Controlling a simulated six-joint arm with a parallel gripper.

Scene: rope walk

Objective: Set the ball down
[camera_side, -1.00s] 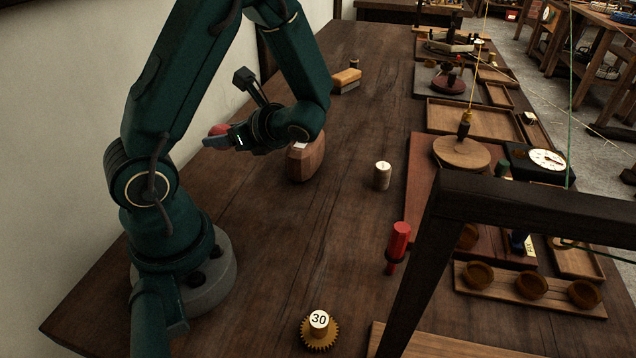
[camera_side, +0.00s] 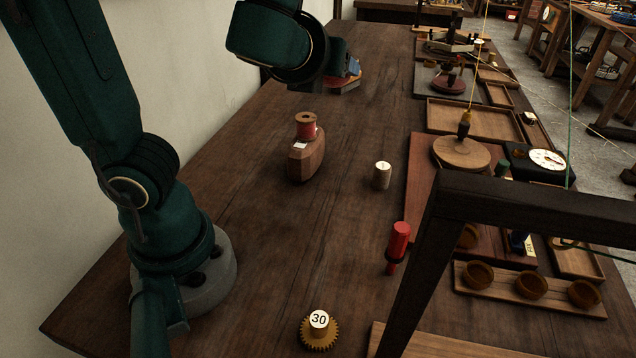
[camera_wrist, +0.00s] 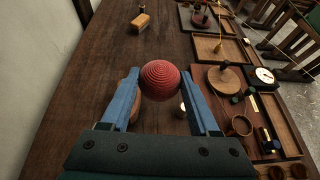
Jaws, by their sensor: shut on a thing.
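The red ball (camera_wrist: 160,80), ringed like wound cord, sits between the blue fingertips of my gripper (camera_wrist: 160,75) in the wrist view. My gripper is shut on it and holds it above the dark wooden bench. In the side view my wrist hides most of the gripper (camera_side: 347,76). Only a bit of red and blue shows there, in front of the far part of the bench, close in the picture to the brush-like block (camera_side: 345,85).
A red thread spool (camera_side: 306,126) stands on a rounded wooden block (camera_side: 306,160). Trays (camera_side: 472,119) and a round wooden disc (camera_side: 461,152) line the right. The bench between is mostly bare.

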